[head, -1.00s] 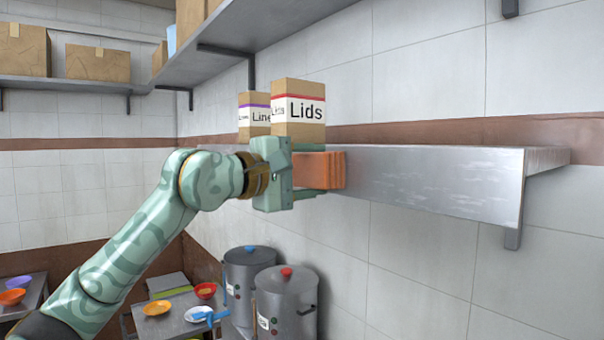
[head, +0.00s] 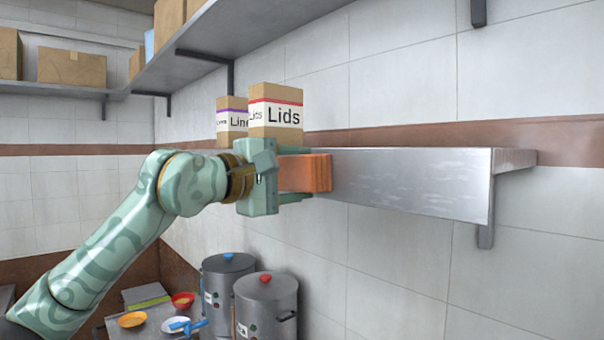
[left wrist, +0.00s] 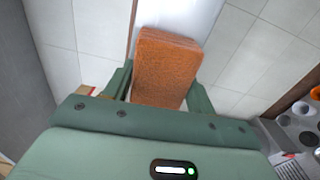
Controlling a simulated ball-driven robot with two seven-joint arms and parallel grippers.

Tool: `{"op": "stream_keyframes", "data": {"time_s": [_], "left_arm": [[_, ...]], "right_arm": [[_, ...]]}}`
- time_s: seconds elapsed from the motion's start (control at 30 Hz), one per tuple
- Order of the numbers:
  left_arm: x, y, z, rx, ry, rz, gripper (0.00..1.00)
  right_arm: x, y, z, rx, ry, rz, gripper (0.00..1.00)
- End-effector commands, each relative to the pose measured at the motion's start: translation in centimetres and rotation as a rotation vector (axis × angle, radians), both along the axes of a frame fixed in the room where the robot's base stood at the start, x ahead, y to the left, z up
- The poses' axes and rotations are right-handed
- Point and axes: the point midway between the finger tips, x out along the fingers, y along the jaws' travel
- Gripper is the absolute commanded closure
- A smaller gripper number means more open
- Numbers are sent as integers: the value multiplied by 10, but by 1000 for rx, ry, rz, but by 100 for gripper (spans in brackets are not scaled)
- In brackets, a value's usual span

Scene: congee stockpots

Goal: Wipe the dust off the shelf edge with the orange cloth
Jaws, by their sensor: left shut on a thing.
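My left gripper (head: 280,175) is shut on the orange cloth (head: 312,173), a folded block. It holds the cloth against the front edge of the steel shelf (head: 410,182), near the shelf's left part. In the left wrist view the cloth (left wrist: 165,65) sits between the two fingers, with the pale shelf face (left wrist: 178,14) beyond it. Pale dust streaks (head: 400,190) show on the shelf face to the right of the cloth. The shelf face left of the cloth is hidden by my gripper. My right gripper is not in view.
A Lids box (head: 276,110) and a second box (head: 231,120) stand on the shelf just above my gripper. An upper shelf (head: 250,36) runs overhead. Two stockpots (head: 266,305) (head: 226,280) stand below. The wall under the shelf's right part is clear.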

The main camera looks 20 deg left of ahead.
Motion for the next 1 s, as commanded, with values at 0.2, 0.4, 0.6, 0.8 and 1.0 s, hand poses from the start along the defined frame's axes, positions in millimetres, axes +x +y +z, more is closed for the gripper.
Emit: {"op": "stream_keyframes", "data": {"time_s": [0.2, 0.4, 0.6, 0.8, 1.0], "left_arm": [[10, 13, 0, 1, 1, 3, 62], [15, 24, 0, 0, 2, 5, 62], [24, 41, 1, 0, 2, 5, 62], [28, 48, 0, 1, 1, 4, 62], [36, 64, 1, 0, 2, 5, 62]], "right_arm": [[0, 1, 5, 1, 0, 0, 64], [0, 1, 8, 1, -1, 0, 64], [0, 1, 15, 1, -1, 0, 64], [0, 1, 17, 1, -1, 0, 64], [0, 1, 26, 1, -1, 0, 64]]}}
